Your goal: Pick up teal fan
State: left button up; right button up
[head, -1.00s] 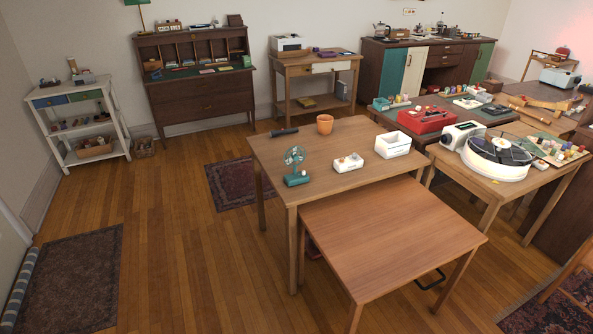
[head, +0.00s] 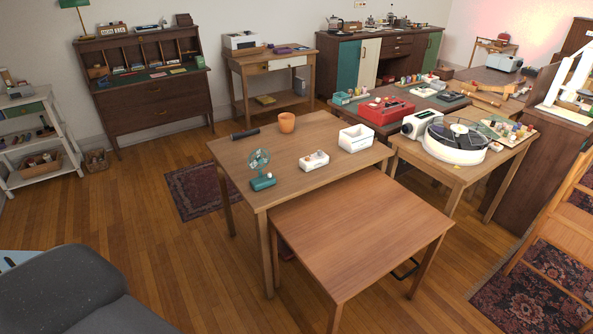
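The teal fan (head: 261,170) stands upright near the left front corner of the wooden table (head: 320,181). It has a teal base and a round caged head. Nothing touches it. Neither of my grippers shows in the head view.
On the same table are a terracotta pot (head: 287,122), a black cylinder (head: 245,134), a small white tray (head: 314,160) and a white bin (head: 355,138). A lower table (head: 360,230) stands in front. A grey chair (head: 70,292) is at lower left. Floor left of the tables is open.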

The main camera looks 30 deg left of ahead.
aim_at(261, 182)
jog(key=j+z, duration=0.25)
jog(key=j, duration=0.15)
jog(key=i+j+z, duration=0.1)
jog(key=j+z, duration=0.2)
jog(key=j, duration=0.15)
jog(key=j+z, duration=0.25)
jog(key=j, duration=1.25)
jog(key=k+j, duration=0.15)
jog(key=j, duration=0.45)
jog(key=j+z, duration=0.1)
jog(key=j, duration=0.5)
jog(key=k, duration=0.05)
